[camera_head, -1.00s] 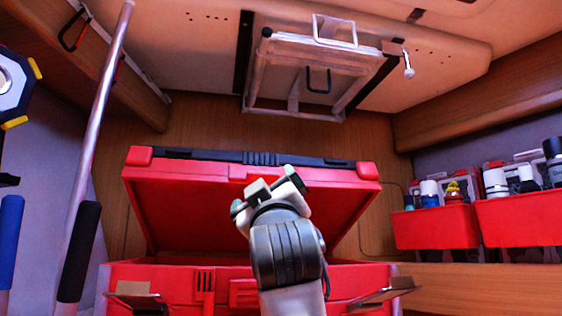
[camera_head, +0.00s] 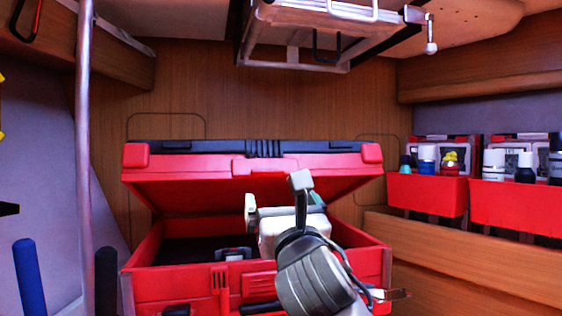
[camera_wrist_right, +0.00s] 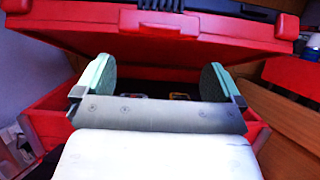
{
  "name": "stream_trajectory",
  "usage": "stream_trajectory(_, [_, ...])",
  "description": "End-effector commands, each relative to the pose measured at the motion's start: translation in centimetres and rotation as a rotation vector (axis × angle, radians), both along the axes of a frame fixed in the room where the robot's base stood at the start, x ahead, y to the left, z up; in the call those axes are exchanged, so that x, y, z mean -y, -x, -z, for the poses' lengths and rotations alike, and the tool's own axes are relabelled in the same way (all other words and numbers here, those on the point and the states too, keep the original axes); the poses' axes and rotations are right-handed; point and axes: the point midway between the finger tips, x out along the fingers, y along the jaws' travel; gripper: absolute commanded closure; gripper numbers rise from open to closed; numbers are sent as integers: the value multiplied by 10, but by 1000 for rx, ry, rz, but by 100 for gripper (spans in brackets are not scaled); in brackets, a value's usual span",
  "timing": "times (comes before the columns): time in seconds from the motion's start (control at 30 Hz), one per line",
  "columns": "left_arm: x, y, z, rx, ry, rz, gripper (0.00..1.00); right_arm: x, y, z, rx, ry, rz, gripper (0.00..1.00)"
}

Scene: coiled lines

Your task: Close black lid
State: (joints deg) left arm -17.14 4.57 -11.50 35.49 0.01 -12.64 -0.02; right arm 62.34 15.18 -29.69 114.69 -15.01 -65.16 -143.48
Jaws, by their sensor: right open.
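The toolbox (camera_head: 180,285) is red and stands open, with a dark interior. Its lid, red at the rim with a black top (camera_head: 215,148), is tilted up over the box, its front edge raised with a gap below. In the right wrist view, the lid (camera_wrist_right: 185,25) spans the top, above and beyond the fingers. My right gripper (camera_head: 283,205) is open in front of the box, below the lid's front edge. Its two green-padded fingers are apart with nothing between them in the right wrist view (camera_wrist_right: 157,78). My left gripper is not in view.
Red bins (camera_head: 428,194) with bottles stand on a wooden ledge (camera_head: 470,255) at the right. A white-framed rack (camera_head: 300,40) hangs above the lid. A metal pole (camera_head: 84,150) stands at the left. A wooden wall (camera_head: 220,90) is behind the box.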

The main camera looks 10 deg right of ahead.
Motion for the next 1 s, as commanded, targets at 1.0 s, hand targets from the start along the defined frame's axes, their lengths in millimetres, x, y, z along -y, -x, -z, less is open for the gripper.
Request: stream_trajectory(1.0, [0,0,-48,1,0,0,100,1,-93,-40,3,-5,-1,7])
